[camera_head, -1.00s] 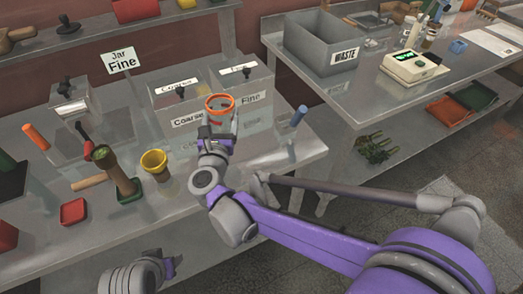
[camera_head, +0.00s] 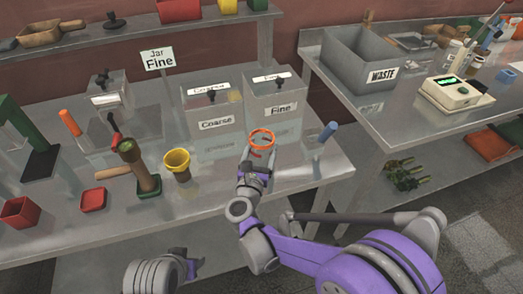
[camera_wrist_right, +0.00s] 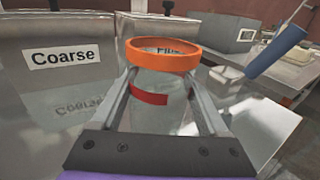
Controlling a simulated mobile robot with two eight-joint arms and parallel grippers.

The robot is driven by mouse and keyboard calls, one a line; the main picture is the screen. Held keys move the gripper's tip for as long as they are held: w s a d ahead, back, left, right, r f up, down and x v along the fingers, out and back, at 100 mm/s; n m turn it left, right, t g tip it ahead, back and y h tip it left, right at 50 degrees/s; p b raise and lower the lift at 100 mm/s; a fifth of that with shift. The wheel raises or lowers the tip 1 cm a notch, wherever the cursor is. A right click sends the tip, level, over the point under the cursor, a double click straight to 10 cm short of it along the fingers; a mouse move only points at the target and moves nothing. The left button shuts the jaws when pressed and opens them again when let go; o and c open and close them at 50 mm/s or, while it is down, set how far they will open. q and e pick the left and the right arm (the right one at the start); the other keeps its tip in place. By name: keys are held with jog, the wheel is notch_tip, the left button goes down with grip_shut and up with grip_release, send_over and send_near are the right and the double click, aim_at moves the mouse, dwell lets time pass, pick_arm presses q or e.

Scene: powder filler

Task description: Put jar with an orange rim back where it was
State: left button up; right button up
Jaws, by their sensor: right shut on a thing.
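The jar with an orange rim (camera_head: 262,138) is clear glass with a red mark on its side. My right gripper (camera_head: 256,163) is shut on it, with one finger on each side of the glass. The jar also shows upright between the fingers in the right wrist view (camera_wrist_right: 162,88). It is in front of the Fine bin (camera_head: 281,110); whether its base touches the table cannot be told. My left gripper (camera_head: 190,268) is at the bottom edge of the head view, low in front of the table; its fingers are not clear.
The Coarse bin (camera_head: 214,125) stands left of the Fine bin. The grey waste box (camera_head: 345,60) is on the right-hand table.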

jog(key=shift+f, duration=0.2)
jog(key=shift+f, duration=0.2)
jog(key=o, duration=1.3)
jog(key=shift+r, duration=0.1)
jog(key=shift+r, duration=0.15)
jog(key=shift+s+a, duration=0.1)
jog(key=shift+s, duration=0.2)
jog(key=b+v, duration=0.1)
jog(key=v, duration=1)
jog(key=shift+s, duration=0.25)
